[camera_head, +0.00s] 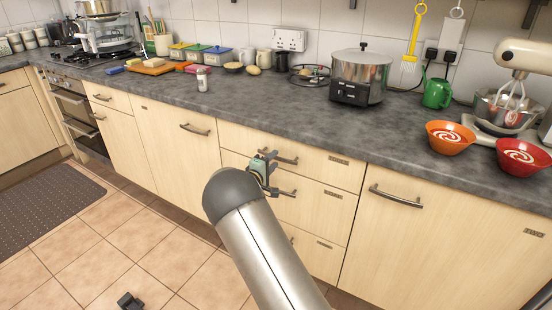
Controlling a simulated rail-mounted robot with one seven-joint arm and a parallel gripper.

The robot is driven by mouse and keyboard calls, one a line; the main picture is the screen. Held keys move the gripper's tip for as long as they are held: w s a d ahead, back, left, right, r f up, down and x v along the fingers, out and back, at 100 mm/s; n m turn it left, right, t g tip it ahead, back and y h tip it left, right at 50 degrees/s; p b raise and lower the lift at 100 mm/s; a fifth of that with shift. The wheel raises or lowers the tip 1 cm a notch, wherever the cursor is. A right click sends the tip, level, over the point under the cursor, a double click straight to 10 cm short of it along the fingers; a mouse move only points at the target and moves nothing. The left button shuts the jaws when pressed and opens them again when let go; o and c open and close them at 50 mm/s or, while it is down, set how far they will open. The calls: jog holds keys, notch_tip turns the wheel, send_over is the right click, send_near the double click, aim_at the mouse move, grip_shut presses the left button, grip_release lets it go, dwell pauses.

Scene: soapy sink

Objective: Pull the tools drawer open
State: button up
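A stack of three pale wooden drawers stands under the counter in the middle of the view: the top drawer (318,162), the middle drawer (315,203) and the bottom drawer (318,255). All look closed. Each has a small label at its right, too small to read, so I cannot tell which is the tools drawer. My gripper (268,160) is in front of the left part of the top drawer, by the left end of its bar handle (286,160). The middle handle (288,193) shows just right of my gripper. My arm hides part of the lower drawers. Finger opening and contact are unclear.
The grey counter (250,112) overhangs the drawers. A slow cooker (360,75), an orange bowl (449,138) and a red bowl (523,156) stand on it. A closed cupboard door (430,245) is at the right. Tiled floor (140,235) is open at the left.

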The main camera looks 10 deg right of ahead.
jog(key=shift+x, duration=1.25)
grip_shut()
